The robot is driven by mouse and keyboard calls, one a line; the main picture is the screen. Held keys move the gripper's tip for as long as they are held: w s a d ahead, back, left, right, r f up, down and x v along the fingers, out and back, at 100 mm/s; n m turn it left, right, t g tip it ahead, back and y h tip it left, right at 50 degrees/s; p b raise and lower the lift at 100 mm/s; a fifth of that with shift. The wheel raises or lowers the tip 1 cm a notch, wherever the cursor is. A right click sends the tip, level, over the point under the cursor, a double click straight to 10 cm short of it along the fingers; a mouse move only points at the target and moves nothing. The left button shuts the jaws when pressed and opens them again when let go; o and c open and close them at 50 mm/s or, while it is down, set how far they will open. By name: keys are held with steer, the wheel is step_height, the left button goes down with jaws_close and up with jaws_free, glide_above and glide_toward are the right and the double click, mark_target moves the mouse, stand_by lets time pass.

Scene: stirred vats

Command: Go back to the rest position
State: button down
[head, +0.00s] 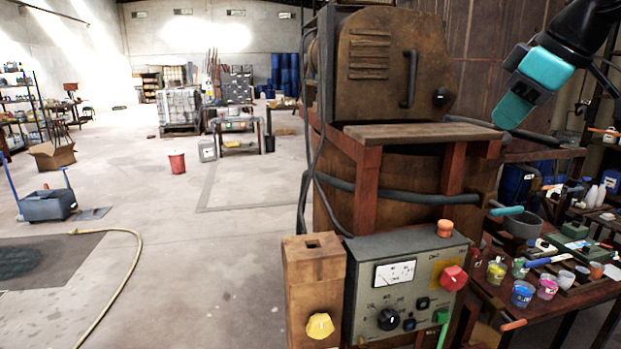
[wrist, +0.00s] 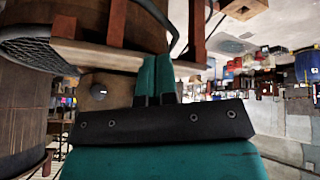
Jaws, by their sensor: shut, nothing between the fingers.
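My gripper (head: 515,106) shows at the upper right of the head view, teal and black, raised in front of the vat's right side and above the bench. In the wrist view its two teal fingers (wrist: 155,76) are together with nothing between them. The rusty stirred vat (head: 335,190) stands in the middle of the head view, with a wooden board (head: 420,133) across its front.
A control box (head: 405,285) with knobs and a wooden post (head: 313,285) stand before the vat. A bench (head: 500,310) with paint cups and bottles is at right. Open floor lies left, with a hose (head: 125,280), a blue cart (head: 48,205) and a red bucket (head: 177,162).

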steer(key=s+a+f+g+b, duration=0.1)
steer(key=s+a+f, duration=0.3)
steer(key=s+f, duration=0.4)
steer(key=s+a+f+m+g+b, duration=0.1)
steer(key=s+a+f+g+b, duration=0.1)
steer(key=s+a+f, duration=0.3)
steer(key=s+a+f+m+g+y+b, duration=0.1)
steer(key=s+a+f, duration=0.4)
steer(key=s+f, duration=0.5)
step_height(320, 180, down, 3)
steer(key=shift+s+f+g+b, duration=0.15)
steer(key=shift+s+g+b, duration=0.25)
steer(key=shift+g+b, duration=0.45)
